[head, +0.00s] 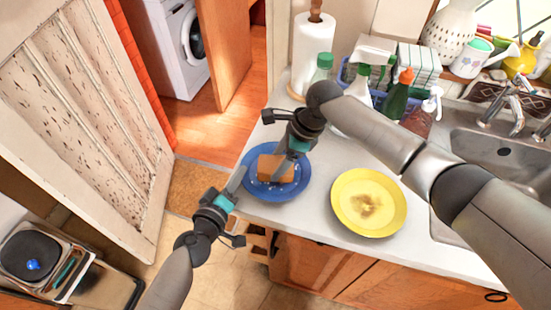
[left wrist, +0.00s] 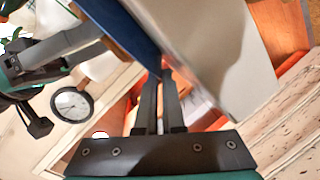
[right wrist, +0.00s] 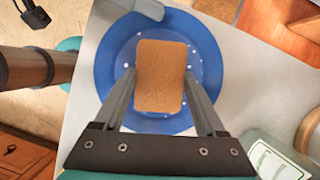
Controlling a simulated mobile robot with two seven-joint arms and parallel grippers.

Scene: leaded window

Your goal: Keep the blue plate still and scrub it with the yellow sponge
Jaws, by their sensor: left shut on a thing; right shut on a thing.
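The blue plate (head: 272,192) lies on the counter near its left edge, with pale specks on it; it also shows in the right wrist view (right wrist: 108,70). The sponge, orange-brown here (head: 268,168), lies flat over the plate's middle and shows in the right wrist view (right wrist: 161,78). My right gripper (head: 283,166) is shut on the sponge, one finger along each long side. My left gripper (head: 239,180) is shut on the plate's left rim; in the left wrist view its fingertips (left wrist: 162,76) meet the blue edge. The plate under the sponge is hidden.
A yellow plate (head: 345,210) with a brown stain lies to the right on the counter. Bottles (head: 396,100) and a paper towel roll (head: 313,50) stand behind. The sink (head: 500,152) is at the right. Some counter around the plates is clear.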

